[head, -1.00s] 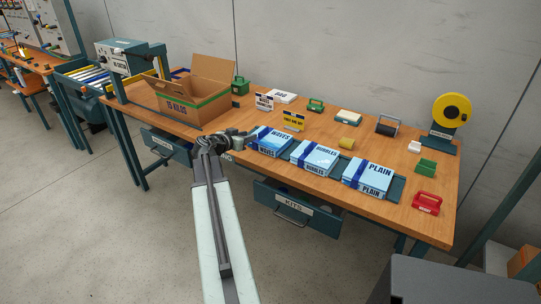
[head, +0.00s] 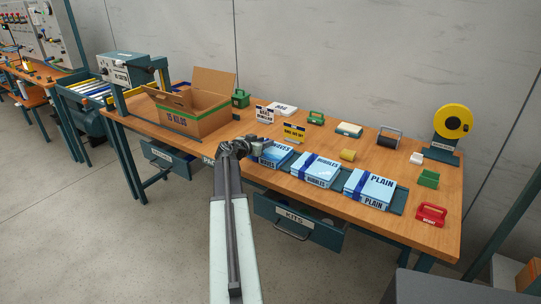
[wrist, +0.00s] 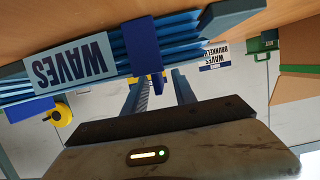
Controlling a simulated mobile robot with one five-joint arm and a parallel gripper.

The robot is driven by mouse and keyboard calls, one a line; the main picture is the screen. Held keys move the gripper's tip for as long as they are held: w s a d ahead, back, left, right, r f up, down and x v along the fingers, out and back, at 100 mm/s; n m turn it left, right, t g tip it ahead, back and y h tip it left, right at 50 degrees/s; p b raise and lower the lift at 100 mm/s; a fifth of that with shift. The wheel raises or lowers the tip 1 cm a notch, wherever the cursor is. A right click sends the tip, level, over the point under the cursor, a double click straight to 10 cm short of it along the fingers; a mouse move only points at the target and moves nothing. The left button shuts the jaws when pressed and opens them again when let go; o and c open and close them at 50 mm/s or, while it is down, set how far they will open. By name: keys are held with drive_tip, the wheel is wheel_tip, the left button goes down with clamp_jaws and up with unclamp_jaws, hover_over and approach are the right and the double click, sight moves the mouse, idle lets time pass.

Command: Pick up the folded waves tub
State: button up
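The folded waves tub is a stack of flat blue sheets (head: 275,159) with a dark blue band and a WAVES label. It lies at the left end of a row of three packs near the table's front edge, its left side partly hidden by my gripper. My gripper (head: 248,143) is at its left end in the head view. In the wrist view, which looks upside down, the waves tub (wrist: 105,62) fills the upper left. My gripper's two fingers (wrist: 164,82) are apart, with their tips close to the banded part. I cannot tell whether they touch it.
The bubbles pack (head: 315,171) and plain pack (head: 368,188) lie to the right. An open cardboard box (head: 196,112) stands at the back left. Small signs (head: 294,132) and a yellow roll (head: 348,155) are behind the packs. An open KITS drawer (head: 297,218) juts out below.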

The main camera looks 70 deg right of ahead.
drive_tip(key=shift+a, duration=0.1)
clamp_jaws()
idle(1.2)
